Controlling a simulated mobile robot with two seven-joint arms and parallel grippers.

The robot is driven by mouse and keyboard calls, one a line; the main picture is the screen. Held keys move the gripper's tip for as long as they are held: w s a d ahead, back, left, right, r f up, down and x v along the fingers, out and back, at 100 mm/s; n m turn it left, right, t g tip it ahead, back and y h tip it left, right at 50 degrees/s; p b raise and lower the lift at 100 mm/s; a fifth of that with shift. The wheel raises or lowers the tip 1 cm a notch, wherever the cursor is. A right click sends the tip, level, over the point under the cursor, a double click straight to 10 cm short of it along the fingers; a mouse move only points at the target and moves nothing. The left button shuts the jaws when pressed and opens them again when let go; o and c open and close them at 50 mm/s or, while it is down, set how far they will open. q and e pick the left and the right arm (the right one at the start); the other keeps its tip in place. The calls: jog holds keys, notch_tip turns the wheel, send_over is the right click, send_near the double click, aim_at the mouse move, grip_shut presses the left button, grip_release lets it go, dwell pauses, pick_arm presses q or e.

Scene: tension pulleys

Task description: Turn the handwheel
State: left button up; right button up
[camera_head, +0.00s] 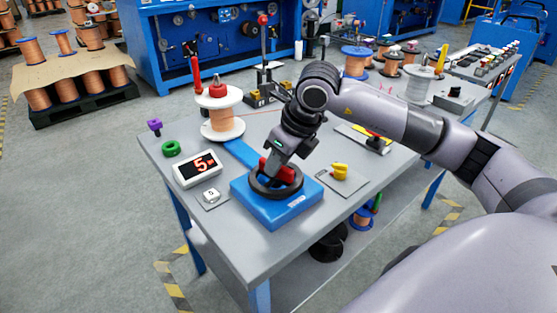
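The handwheel is a black ring (262,188) lying flat on a blue base block (277,215) near the front of the grey table. My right gripper (279,172) points down at the handwheel, with red parts showing at its end over the wheel. My gripper hides part of the wheel's far side. I cannot tell whether its fingers are closed on the wheel or its handle. My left gripper is not in view.
A display reading 5 (198,168) and a small white button box (211,195) sit left of the base. A yellow knob on a plate (340,172) is to its right. A white spool (222,126) stands behind. The table's (245,256) front edge is close.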

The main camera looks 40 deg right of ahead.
jog(key=shift+o, duration=0.9)
jog(key=v, duration=0.7)
jog(key=shift+r+p, duration=0.1)
jog(key=shift+p, duration=0.2)
